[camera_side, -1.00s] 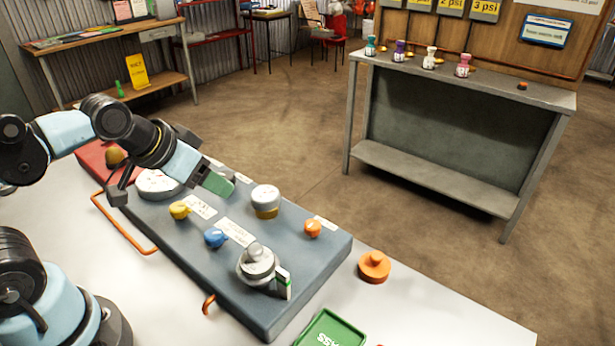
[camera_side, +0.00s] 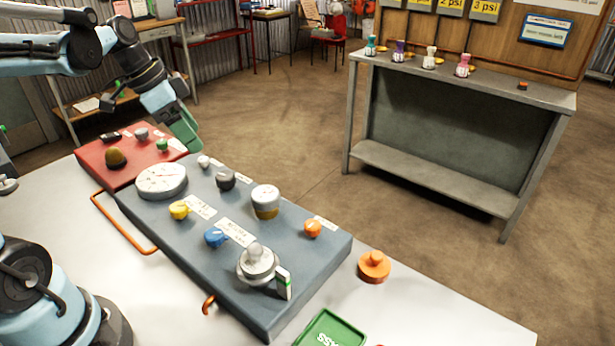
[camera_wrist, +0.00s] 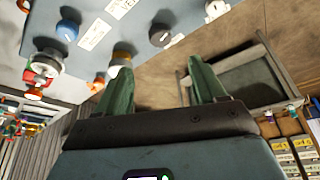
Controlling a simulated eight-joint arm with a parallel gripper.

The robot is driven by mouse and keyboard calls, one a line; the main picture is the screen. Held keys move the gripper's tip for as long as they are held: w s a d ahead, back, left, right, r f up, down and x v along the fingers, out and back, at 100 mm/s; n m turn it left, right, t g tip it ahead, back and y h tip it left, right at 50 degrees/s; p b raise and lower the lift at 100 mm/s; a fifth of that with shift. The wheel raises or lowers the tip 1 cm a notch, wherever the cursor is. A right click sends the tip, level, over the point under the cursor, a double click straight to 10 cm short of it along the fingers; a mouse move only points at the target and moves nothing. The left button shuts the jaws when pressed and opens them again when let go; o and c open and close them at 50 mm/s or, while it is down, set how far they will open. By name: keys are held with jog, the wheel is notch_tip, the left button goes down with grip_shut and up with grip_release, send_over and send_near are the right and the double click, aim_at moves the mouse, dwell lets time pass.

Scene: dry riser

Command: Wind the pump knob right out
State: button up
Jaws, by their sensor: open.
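My gripper (camera_side: 187,138) is open and empty, raised above the far edge of the panels, behind the red box; its two green fingers (camera_wrist: 164,85) stand apart in the wrist view. The blue-grey panel (camera_side: 300,255) carries a dark grey knob (camera_side: 225,179), a small white knob (camera_side: 204,161), yellow (camera_side: 179,210), blue (camera_side: 214,237) and orange (camera_side: 312,228) knobs. The red box (camera_side: 105,176) carries a brown dome knob (camera_side: 116,158), a grey knob (camera_side: 142,134) and a green knob (camera_side: 162,145). Labels are unreadable; I cannot tell which knob is the pump's.
The panel also bears a round gauge (camera_side: 161,181), a white-and-brass cylinder (camera_side: 265,198) and a silver regulator (camera_side: 257,262). An orange knobbed disc (camera_side: 374,267) and a green tray (camera_side: 329,332) are on the white table (camera_side: 440,310). A grey bench (camera_side: 445,180) stands apart behind.

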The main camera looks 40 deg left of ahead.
aim_at(224, 175)
jog(key=x, duration=1.2)
jog(key=shift+w, duration=0.1)
jog(key=c, duration=1.1)
jog(key=shift+o, duration=0.2)
